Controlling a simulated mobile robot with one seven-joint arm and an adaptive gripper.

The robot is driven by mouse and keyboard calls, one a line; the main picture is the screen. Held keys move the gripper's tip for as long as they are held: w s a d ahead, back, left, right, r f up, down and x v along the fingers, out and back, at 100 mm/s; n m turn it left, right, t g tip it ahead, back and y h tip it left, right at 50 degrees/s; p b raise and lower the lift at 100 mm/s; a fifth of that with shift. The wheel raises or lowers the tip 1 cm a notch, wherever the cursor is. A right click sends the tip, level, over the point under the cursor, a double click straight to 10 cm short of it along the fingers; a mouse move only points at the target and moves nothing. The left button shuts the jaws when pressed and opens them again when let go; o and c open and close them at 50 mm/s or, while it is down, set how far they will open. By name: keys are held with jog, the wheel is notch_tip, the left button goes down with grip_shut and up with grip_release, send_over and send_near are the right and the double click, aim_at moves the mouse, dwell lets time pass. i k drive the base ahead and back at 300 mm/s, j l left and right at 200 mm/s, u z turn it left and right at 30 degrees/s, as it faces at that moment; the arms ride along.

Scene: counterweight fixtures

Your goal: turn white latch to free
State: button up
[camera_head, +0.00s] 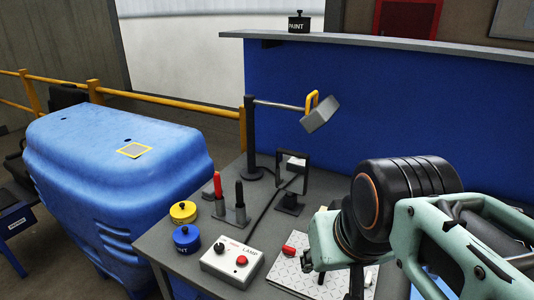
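A small white piece (293,163) sits in a dark upright frame (306,170) at the middle of the table; it may be the white latch, but it is too small to read its position. A grey block (320,114) with a yellow handle (312,102) hangs at the end of a metal rod (280,105) on a dark post (250,130). My green and black arm fills the right side. My gripper is at most partly seen at the bottom edge (362,283), right of the frame and nearer to me; its fingers cannot be made out.
On the table (160,240) stand a control box marked LAMP (232,260), yellow (183,212) and blue (187,239) paint pots, and red and black upright tools in a holder (234,212). A red object (289,250) lies on a metal plate (300,275). A blue wall (350,110) stands behind.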

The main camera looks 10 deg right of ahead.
aim_at(368, 282)
jog(key=z, duration=0.85)
jog(key=k+l+u, duration=0.2)
jog(key=k+z, duration=0.1)
jog(key=k, duration=0.15)
jog(key=i+l+u, duration=0.1)
jog(key=i, duration=0.25)
